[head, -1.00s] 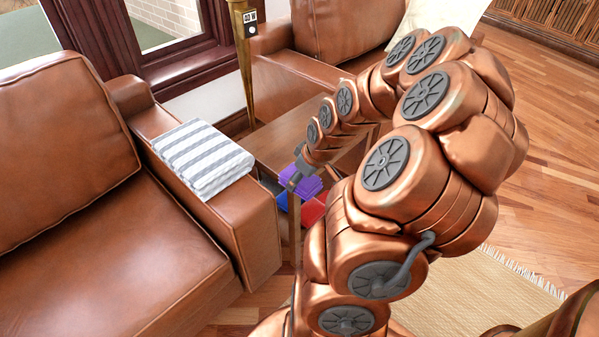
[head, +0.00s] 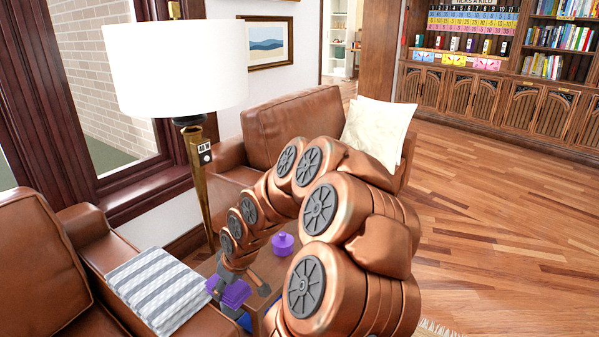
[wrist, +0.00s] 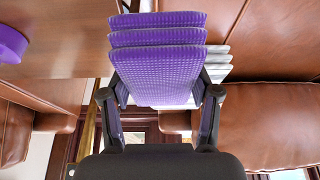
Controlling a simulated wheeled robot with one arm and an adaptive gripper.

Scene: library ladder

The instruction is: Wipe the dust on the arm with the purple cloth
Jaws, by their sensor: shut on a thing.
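My gripper (wrist: 161,92) is shut on the folded purple cloth (wrist: 158,65), which fills the middle of the wrist view. In the head view the purple cloth (head: 234,294) hangs in the air beside the striped folded towel. The brown leather sofa arm (head: 92,250) runs along the left of the gripper, and the white and grey striped towel (head: 158,290) lies on top of it. I cannot make out any dust on the visible leather. My own arm hides much of the side table.
A purple lidded pot (head: 283,244) stands on the wooden side table (head: 266,268). A floor lamp with a white shade (head: 180,65) and brass post rises behind it. A second leather sofa (head: 290,125) with a cream cushion (head: 378,132) is beyond. Wooden floor at right is clear.

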